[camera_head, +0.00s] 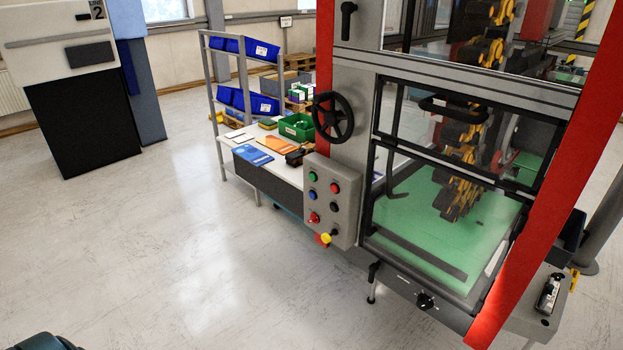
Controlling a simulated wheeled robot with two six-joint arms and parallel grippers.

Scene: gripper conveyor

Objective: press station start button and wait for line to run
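A grey control box (332,200) is mounted on the front left of the station (345,100). A green button (312,176) is at the top of its left column. Below are a blue button (312,194) and a red knob (314,217). The right column has a red button (335,187) and a black one (334,207). A red and yellow knob (324,239) sits at the lower edge. No label on the buttons is readable. Behind the clear door is a green surface (410,220) with yellow and black machinery above it. Neither gripper is in view.
A black handwheel (333,117) sticks out above the box. A workbench (232,150) with blue bins (250,102) and a green crate (297,127) stands left of the station. A dark cabinet (85,120) is farther left. The floor (190,250) in front is clear.

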